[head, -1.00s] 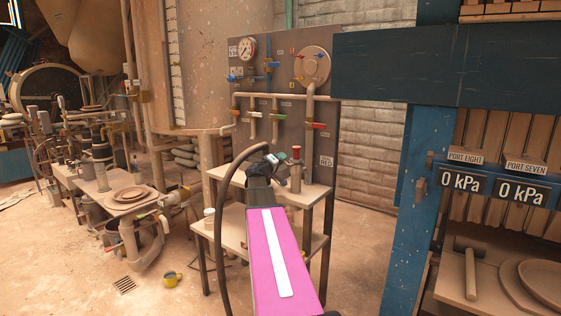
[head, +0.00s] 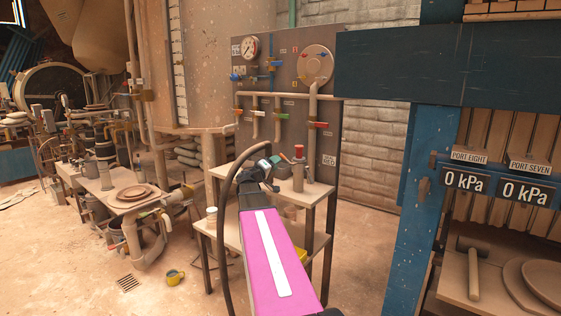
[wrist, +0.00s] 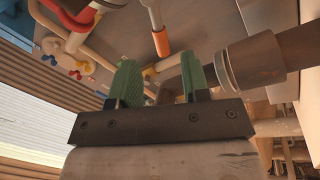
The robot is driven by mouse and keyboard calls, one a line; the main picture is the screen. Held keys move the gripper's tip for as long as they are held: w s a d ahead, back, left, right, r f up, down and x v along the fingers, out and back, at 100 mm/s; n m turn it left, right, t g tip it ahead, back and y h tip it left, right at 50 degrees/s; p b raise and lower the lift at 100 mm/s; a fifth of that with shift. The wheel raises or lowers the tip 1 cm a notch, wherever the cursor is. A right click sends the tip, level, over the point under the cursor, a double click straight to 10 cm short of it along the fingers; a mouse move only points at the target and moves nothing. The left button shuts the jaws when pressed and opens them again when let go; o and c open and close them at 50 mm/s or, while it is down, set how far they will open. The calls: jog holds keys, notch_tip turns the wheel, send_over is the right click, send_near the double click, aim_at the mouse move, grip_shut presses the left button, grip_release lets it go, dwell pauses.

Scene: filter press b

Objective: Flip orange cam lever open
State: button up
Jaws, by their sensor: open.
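My gripper (head: 270,163) is at the end of the pink arm, above the small table in the head view. In the wrist view its two green fingers (wrist: 160,82) stand apart with nothing visibly between them. An orange handle-like piece (wrist: 160,42) on a pale rod shows just beyond the fingers, apart from them; it may be the cam lever, but I cannot tell for certain. A grey metal coupling (wrist: 250,64) with a dark shaft lies close to the right finger. In the head view, the cam lever cannot be made out clearly around my gripper.
A red-capped cylinder (head: 298,172) stands on the small table (head: 322,190), right of my gripper. Behind is a panel (head: 328,150) with pipes, a gauge (head: 250,47) and coloured valve handles. A blue post (head: 400,220) stands at right.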

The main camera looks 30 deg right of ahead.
jog(key=shift+v, duration=2.1)
